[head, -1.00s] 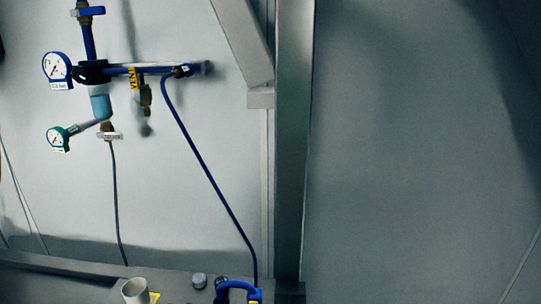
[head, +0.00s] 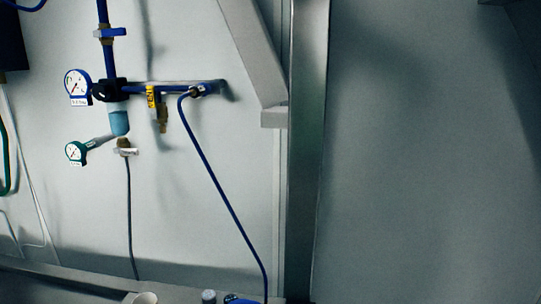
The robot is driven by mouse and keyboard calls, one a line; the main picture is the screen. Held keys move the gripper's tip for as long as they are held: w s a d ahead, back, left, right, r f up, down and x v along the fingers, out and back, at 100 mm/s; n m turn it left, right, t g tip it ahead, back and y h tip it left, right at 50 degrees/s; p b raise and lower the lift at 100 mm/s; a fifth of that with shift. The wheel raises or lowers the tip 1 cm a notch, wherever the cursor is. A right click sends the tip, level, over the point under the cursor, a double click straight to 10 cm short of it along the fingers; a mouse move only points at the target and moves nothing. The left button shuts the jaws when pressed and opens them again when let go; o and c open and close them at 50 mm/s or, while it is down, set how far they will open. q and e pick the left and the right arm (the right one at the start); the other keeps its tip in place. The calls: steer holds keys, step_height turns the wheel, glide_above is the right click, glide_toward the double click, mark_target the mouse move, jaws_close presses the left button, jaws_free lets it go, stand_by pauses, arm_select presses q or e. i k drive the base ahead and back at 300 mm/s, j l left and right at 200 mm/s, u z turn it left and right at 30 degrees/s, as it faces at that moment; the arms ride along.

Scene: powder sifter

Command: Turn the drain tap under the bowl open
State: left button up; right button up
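A translucent light-blue bowl (head: 119,123) hangs under the black regulator body (head: 112,90) on the blue wall pipework, upper left. A small brass drain tap (head: 124,144) sits just under the bowl, with a white tag whose text is too small to read. A thin dark hose (head: 130,215) runs down from it. Whether the tap is open or shut cannot be told. Neither of my grippers is in view.
Two gauges, white-faced (head: 77,87) and green-rimmed (head: 76,152), are left of the bowl. A brass valve (head: 162,120) with a yellow tag hangs to the right. A blue hose (head: 220,185) descends past it. A steel post (head: 306,150) stands further right. A ledge (head: 75,280) crosses below.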

mark_target(124, 151)
steer(key=l+u, duration=0.15)
steer(key=u, duration=0.7)
